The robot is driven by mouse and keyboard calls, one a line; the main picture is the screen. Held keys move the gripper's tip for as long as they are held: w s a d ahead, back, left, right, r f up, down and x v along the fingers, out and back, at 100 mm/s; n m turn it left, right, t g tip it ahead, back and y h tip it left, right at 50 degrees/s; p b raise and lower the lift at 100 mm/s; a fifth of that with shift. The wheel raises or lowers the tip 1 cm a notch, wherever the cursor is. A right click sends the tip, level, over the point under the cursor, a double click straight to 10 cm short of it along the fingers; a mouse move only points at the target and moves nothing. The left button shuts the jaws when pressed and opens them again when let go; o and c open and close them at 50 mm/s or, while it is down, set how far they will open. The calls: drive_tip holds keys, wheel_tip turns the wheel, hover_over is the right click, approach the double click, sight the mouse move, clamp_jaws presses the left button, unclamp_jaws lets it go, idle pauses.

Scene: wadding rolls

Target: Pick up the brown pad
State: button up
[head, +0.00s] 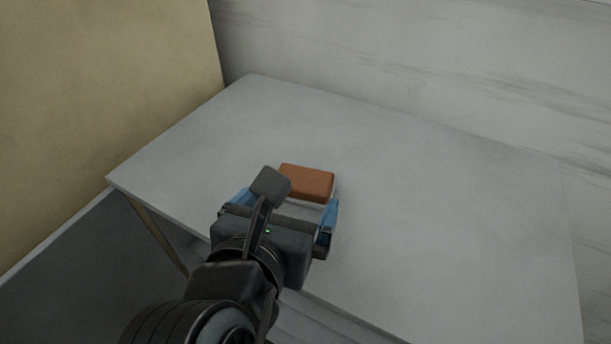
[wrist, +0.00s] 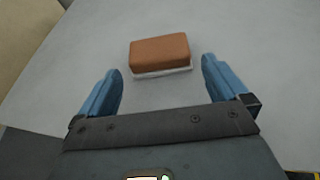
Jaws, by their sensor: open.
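The brown pad (head: 308,181) is a small rounded block lying on the grey table (head: 430,200). In the wrist view the brown pad (wrist: 160,53) sits ahead of the fingertips, roughly midway between them, with a thin pale layer along its lower near edge. My gripper (head: 285,200) is open and empty, with its blue fingers reaching toward the pad. In the wrist view my gripper (wrist: 160,72) has one finger to the left and one to the right, both apart from the pad. Part of the pad's left end is hidden by my arm in the head view.
The tabletop around the pad is clear, with wide free room to the right. A tan panel (head: 100,100) stands at the left beside the table. A pale streaked wall (head: 430,60) runs behind the table.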

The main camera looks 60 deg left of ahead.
sight(301, 182)
drive_tip(key=x, duration=0.5)
drive_tip(key=shift+w+a+r+p, duration=0.2)
drive_tip(key=shift+w+a+p, duration=0.1)
drive_tip(key=shift+a+p, duration=0.05)
drive_tip(key=shift+c, duration=0.3)
drive_tip(key=c, duration=0.6)
